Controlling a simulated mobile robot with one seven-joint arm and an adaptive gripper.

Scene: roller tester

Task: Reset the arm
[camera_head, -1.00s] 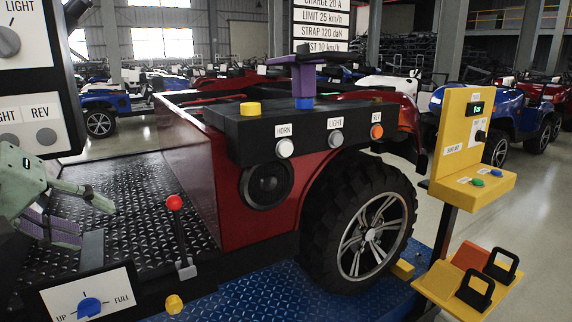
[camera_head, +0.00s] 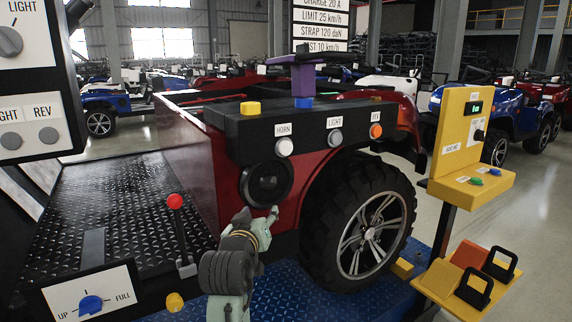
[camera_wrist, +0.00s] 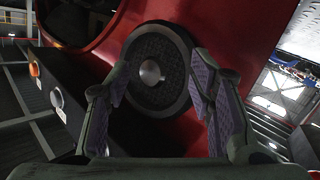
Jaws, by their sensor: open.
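My gripper (camera_head: 258,213) is in the lower middle of the head view, in front of the red vehicle's side, just below the round black horn speaker (camera_head: 267,184). In the wrist view my gripper (camera_wrist: 160,90) has its two padded fingers spread wide, with nothing between them. The round speaker (camera_wrist: 158,95) with its silver centre lies beyond the fingers in that view. I cannot tell how far apart they are. My forearm reaches up from the bottom edge of the head view.
The red-knobbed lever (camera_head: 175,202) stands left of my arm. The big wheel (camera_head: 365,235) is close on the right. A black box (camera_head: 310,130) with HORN, LIGHT and REV buttons is above. A yellow stand (camera_head: 465,150) with pedals is at right.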

